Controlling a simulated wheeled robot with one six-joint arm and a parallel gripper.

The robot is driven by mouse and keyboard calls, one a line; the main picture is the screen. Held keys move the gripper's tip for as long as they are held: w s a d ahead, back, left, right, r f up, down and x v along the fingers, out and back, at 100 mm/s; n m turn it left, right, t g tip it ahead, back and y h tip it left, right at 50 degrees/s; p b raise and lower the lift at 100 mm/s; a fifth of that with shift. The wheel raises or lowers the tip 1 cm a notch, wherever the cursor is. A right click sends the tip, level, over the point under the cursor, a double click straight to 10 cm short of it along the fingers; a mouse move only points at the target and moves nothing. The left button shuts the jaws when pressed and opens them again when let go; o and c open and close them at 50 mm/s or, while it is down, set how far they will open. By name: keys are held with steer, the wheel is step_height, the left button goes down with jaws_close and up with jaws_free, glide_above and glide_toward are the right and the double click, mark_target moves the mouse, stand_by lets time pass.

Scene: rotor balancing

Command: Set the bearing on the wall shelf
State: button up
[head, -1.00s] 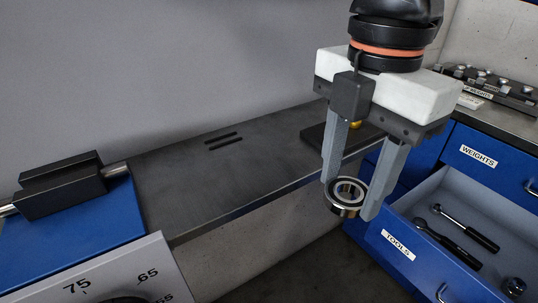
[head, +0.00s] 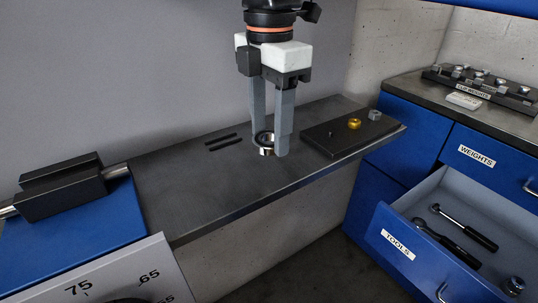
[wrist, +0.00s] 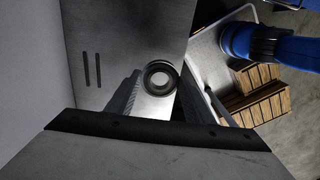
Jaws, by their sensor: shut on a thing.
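The bearing (head: 265,142) is a shiny steel ring with a dark inner band. My gripper (head: 268,148) points down with its two grey fingers shut on the bearing. It holds the bearing over the middle of the dark grey wall shelf (head: 190,195). In the head view I cannot tell whether the bearing touches the shelf or hangs just above it. The wrist view shows the bearing (wrist: 160,79) between the fingers, with the shelf (wrist: 120,25) behind it.
A black plate (head: 330,142) with a brass piece (head: 354,124) lies on the shelf's right part. Two dark slots (head: 222,141) are left of the bearing. An open tools drawer (head: 415,250) is at lower right. A blue machine (head: 85,225) stands at the left.

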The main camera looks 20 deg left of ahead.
mark_target(269, 172)
steer(key=shift+d+f, duration=0.1)
steer(key=shift+f, duration=1.4)
steer(key=shift+w+f, duration=0.1)
steer(key=shift+f, duration=1.5)
steer(key=shift+f, duration=0.15)
steer(key=o, duration=1.2)
steer(key=shift+c, duration=0.2)
steer(key=shift+a, duration=0.2)
step_height(269, 172, up, 8)
steer(key=shift+f, duration=0.1)
